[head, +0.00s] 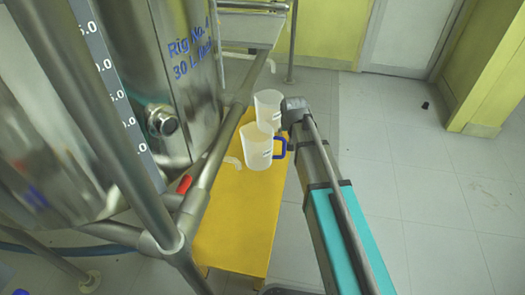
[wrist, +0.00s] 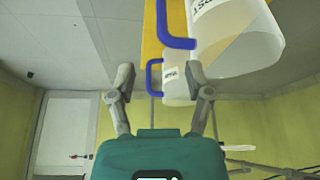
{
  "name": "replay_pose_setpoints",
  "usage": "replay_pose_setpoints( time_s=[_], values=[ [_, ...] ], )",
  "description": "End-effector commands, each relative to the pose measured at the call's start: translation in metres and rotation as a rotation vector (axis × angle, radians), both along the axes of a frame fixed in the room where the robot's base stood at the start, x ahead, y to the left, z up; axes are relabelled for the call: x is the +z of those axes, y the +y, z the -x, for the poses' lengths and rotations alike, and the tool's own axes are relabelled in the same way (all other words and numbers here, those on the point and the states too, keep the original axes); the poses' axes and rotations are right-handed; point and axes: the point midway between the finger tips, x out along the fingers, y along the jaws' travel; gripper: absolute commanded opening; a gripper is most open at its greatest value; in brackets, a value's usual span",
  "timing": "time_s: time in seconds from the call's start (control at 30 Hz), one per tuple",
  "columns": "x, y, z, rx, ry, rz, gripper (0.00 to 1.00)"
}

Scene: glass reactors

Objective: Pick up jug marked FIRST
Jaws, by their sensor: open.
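Two translucent white jugs stand on a yellow bench. The nearer jug (head: 255,147) has a blue handle on its right side; the farther jug (head: 266,103) stands just behind it. In the wrist view, one jug (wrist: 235,38) looms large at the top right with a blue handle and a partly cut-off label. The other jug (wrist: 180,84) looks smaller beyond it, also with a blue handle and small label.
The yellow bench (head: 236,215) runs beside a metal frame and the reactor vessel (head: 185,60) marked "Rig No. 4" on the left. A frame pipe (head: 208,165) borders the bench. Tiled floor (head: 420,190) is open to the right; a small black object (head: 425,105) lies there.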

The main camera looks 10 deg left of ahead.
Motion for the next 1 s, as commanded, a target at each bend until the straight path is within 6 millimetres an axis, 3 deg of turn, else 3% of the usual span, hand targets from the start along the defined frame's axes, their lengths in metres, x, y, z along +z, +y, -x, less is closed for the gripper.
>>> replay_pose_setpoints(
  time_s=[0.27, 1.0],
  values=[
    [-0.012, 0.001, -0.004, 0.001, 0.001, 0.001, 0.65],
    [-0.069, 0.007, -0.027, 0.002, 0.001, 0.0, 0.65]
  ],
)
